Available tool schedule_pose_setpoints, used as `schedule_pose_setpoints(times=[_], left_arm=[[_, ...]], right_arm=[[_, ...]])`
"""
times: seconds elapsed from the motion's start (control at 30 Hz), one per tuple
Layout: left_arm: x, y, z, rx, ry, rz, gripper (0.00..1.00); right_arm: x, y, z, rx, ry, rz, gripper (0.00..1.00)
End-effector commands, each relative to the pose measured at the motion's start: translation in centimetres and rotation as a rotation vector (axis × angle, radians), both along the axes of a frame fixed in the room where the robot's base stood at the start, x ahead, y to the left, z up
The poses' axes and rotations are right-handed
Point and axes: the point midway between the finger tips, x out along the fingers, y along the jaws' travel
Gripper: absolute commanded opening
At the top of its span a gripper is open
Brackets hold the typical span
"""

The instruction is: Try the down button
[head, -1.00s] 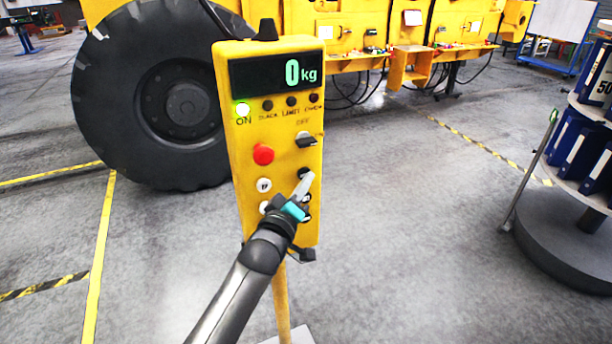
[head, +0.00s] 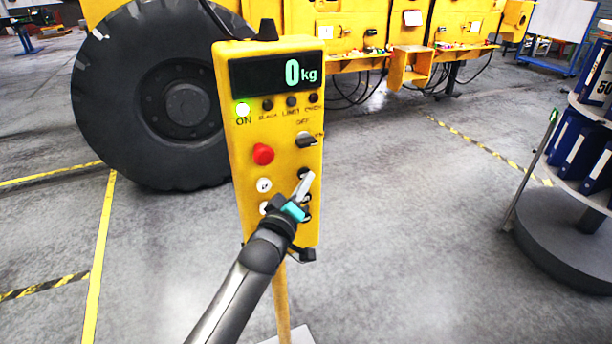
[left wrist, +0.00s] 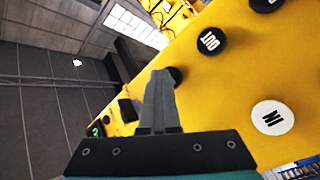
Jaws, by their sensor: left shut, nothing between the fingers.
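A yellow control box (head: 285,150) stands on a post in the head view. It has white buttons (head: 264,185) on its left and black buttons (head: 305,173) on its right. My left gripper (head: 306,182) is shut and empty, its tip at the upper black button. In the left wrist view the shut fingers (left wrist: 159,85) partly cover a black button (left wrist: 177,75). Its label is hidden and contact cannot be told. Beside it are a black OUT button (left wrist: 210,41) and a white IN button (left wrist: 272,117). My right gripper is not in view.
A red button (head: 263,154) and a black switch (head: 306,141) sit above the tip. A large tyre (head: 150,100) stands behind left, a round rack (head: 560,235) at right.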

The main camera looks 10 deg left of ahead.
Motion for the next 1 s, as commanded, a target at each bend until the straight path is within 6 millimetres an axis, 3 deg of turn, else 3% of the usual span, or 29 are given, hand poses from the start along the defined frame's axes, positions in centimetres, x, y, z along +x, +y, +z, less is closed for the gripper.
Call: schedule_pose_setpoints(times=[0.77,1.0], left_arm=[[-1.5,-1.0,0.0,0.0,0.0,0.0,0.0],[-3.3,-2.2,0.1,-0.003,0.002,0.0,0.0]], right_arm=[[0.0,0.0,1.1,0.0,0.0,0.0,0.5],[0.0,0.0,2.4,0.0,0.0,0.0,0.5]])
